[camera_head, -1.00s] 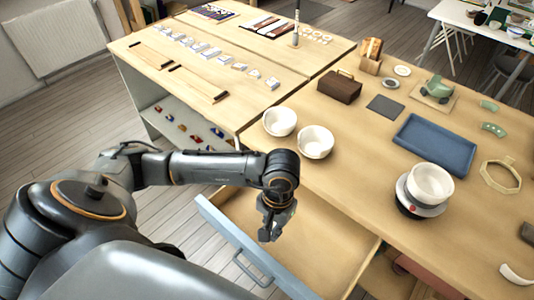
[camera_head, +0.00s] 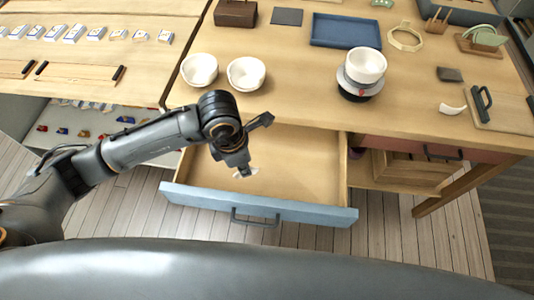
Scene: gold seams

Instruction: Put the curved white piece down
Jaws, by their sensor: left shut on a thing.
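My left gripper (camera_head: 241,168) points down over the open drawer (camera_head: 290,165). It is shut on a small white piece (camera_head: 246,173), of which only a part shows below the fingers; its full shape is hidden. The piece appears to be held above the drawer floor, but the exact height is hard to tell. Another curved white piece (camera_head: 452,109) lies on the table (camera_head: 300,100) at the right. My right gripper is not in view.
Two white bowls (camera_head: 199,69) (camera_head: 246,73) stand near the table edge behind the drawer. Another white bowl (camera_head: 366,65) sits on a round dark-based stand. A blue tray (camera_head: 345,31) lies farther back. The visible drawer floor looks empty.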

